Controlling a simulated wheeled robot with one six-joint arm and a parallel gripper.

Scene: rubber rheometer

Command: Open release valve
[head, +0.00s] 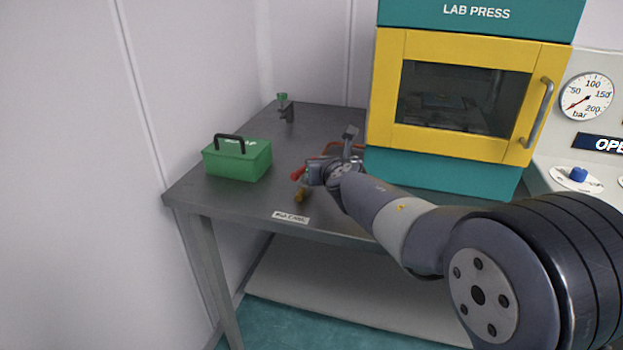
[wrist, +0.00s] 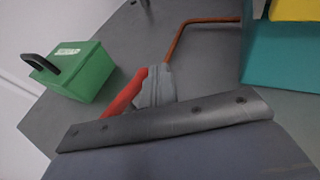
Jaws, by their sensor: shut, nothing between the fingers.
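The release valve shows as a red lever (head: 298,174) on the bench, left of my gripper in the head view. In the wrist view the red lever (wrist: 125,95) runs diagonally down to the left, beside my fingers. A copper pipe (wrist: 203,22) runs from behind the fingers toward the press. A brass-coloured part (head: 299,196) shows just below the lever in the head view. My gripper (head: 313,174) is shut and empty, right up against the lever; I cannot tell whether they touch. The closed fingers (wrist: 156,84) and my arm hide most of the valve body.
A green box (head: 237,160) with a black handle stands left on the grey bench (head: 320,118). A small green-topped clamp (head: 285,107) is at the back. The yellow and teal lab press (head: 450,183) stands close on the right. A pressure gauge (head: 587,97) is farther right.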

